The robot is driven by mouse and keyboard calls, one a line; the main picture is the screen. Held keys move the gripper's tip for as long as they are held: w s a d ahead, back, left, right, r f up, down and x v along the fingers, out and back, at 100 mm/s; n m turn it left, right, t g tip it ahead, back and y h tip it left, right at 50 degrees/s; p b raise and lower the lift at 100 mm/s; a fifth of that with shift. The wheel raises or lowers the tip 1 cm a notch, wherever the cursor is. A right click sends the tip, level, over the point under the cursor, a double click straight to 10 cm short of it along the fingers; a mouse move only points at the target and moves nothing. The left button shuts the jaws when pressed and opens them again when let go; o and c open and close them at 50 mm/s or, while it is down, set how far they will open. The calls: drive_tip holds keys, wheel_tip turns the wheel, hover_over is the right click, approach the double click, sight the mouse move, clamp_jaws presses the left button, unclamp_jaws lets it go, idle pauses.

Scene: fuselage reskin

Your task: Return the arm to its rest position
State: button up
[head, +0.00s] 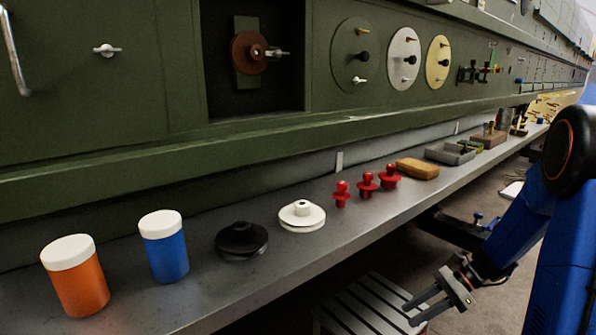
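My blue arm (519,235) hangs at the right of the head view, with a dark round joint near the right edge. My gripper (408,313) is low at the lower right, in front of and below the shelf edge. Its two fingers point left and are apart, with nothing visible between them. It touches nothing that I can see.
The grey shelf (310,255) holds an orange jar (77,282), a blue jar (167,253), a black pulley (241,239), a white pulley (302,215), several red plugs (367,186) and a tan block (417,169). A slatted step (365,308) stands beneath my gripper. The green fuselage wall (90,120) rises behind.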

drive_tip(key=s+a+r+n+t+h, duration=0.2)
drive_tip(key=s+r+n+h, duration=0.3)
drive_tip(key=s+r+n, duration=0.3)
drive_tip(key=s+a+r+n+t+h, duration=0.2)
drive_tip(key=s+r+n+h, duration=0.3)
drive_tip(key=s+r+n, duration=0.3)
drive_tip(key=s+n+t, duration=0.1)
drive_tip(key=s+n, duration=0.2)
drive_tip(key=s, duration=0.3)
drive_tip(key=shift+s+r+n, duration=0.3)
drive_tip(key=shift+s, duration=0.1)
